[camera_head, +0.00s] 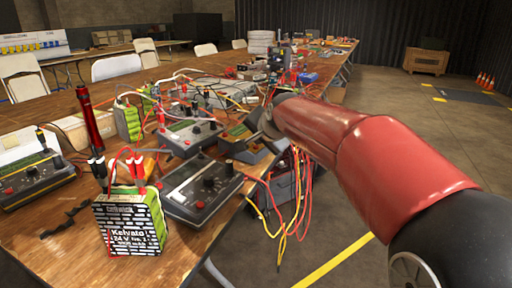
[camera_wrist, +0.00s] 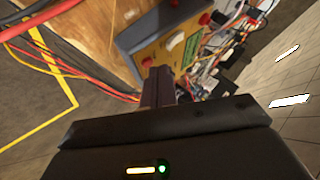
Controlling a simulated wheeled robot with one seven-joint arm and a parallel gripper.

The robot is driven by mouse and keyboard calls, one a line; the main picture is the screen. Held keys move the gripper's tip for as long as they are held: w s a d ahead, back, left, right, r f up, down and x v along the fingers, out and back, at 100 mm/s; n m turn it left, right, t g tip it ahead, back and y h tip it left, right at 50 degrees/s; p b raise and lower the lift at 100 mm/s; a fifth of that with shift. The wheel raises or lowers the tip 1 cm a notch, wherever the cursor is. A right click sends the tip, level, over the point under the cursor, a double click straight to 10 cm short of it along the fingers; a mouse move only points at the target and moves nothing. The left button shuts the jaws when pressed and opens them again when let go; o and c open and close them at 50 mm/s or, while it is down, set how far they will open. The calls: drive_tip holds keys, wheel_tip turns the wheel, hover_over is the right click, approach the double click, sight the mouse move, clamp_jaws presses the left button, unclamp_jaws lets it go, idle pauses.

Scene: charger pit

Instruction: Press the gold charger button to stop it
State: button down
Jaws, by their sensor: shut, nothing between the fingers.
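The gold charger (camera_wrist: 165,47) is a dark box with a gold-yellow face, a small pale display and red knobs or buttons. One red button (camera_wrist: 147,62) is at its near corner, and another red knob (camera_wrist: 203,19) is at the far side. My gripper (camera_wrist: 158,75) is shut and empty, its fingertips in front of the charger's near edge, close to the near red button. I cannot tell whether they touch. In the head view a box at the table edge (camera_head: 240,147), partly behind my gripper (camera_head: 262,125), appears to be this charger.
Grey chargers (camera_head: 190,136) and (camera_head: 203,190) stand left of it on the wooden table. A Kelvato battery (camera_head: 130,222) stands at the front. Red and yellow cables (camera_head: 291,190) hang off the table edge beside my arm. The floor to the right is open.

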drive_tip(key=shift+f, duration=0.45)
idle(0.4)
drive_tip(key=shift+r+p, duration=0.3)
drive_tip(key=shift+r, duration=0.55)
drive_tip(key=r+p, duration=0.2)
drive_tip(key=r, duration=0.1)
drive_tip(key=d+r+p, duration=0.1)
drive_tip(key=r, duration=0.1)
drive_tip(key=shift+s, duration=0.25)
drive_tip(key=shift+s, duration=0.1)
